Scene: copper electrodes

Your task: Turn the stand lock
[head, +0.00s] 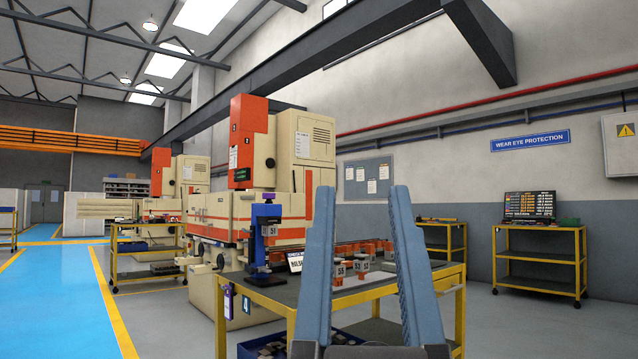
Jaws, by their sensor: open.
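A blue and dark upright stand (257,245) is at the left end of the yellow-framed worktable (262,291). Nothing shows between the fingertips. The stand is left of the left finger, apart from it in the picture.
Numbered electrodes (362,264) stand on the worktable between my fingers, with more behind. A small sign (295,261) is right of the stand. A bin (262,346) with dark pieces is below. A large cream and orange machine (302,140) rises behind. The blue-painted aisle (60,290) is clear.

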